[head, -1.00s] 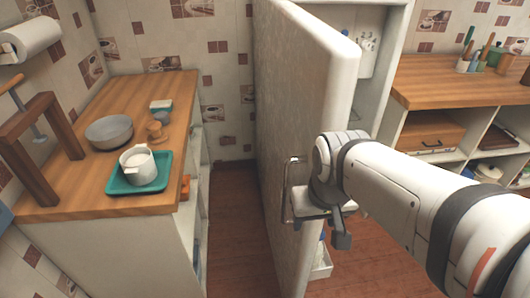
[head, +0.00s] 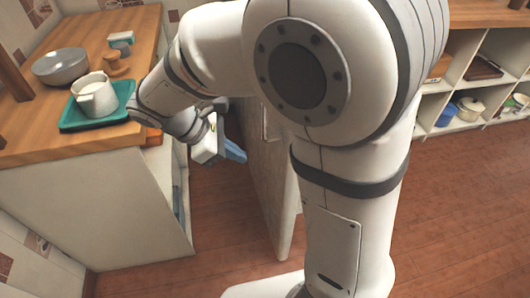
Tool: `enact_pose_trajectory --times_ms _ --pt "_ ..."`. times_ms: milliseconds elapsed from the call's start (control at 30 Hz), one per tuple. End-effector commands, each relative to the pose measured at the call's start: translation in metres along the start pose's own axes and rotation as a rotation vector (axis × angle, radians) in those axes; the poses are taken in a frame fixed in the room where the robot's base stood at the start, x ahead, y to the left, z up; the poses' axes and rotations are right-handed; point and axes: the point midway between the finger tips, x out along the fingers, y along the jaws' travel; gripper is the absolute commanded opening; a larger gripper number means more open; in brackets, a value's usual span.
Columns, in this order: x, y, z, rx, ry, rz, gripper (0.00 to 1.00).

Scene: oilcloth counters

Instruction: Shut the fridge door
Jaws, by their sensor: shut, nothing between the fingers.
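The fridge door (head: 262,185) stands open, seen nearly edge-on in the middle of the head view. Its upper part and the fridge body are hidden behind my arm. The door's handle (head: 269,125) shows in part beside my arm. My gripper (head: 236,153) is left of the door, in the gap between the door and the left counter. Its fingers are shut and empty, pointing toward the door's left face. I cannot tell whether they touch it.
The left counter (head: 50,145) is close to my wrist. It holds a teal tray (head: 72,122) with a white pot (head: 95,97), a grey bowl (head: 60,67) and a wooden item (head: 116,66). Open shelves (head: 470,108) stand at the right. The floor (head: 460,210) at right is clear.

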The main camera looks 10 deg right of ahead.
Motion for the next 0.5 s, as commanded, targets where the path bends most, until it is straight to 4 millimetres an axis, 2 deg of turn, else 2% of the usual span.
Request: enact_pose_trajectory --times_ms 33,100,267,367,500 --pt "0.004 0.002 -0.016 -0.057 -0.035 0.02 0.0" --pt "0.001 0.004 -0.024 -0.107 -0.069 0.038 0.0" --pt "0.004 0.005 -0.028 -0.142 -0.096 0.051 0.0" --pt "0.018 0.006 -0.026 -0.14 -0.095 0.047 0.0" --pt "0.047 0.007 -0.024 -0.138 -0.094 0.046 0.0"
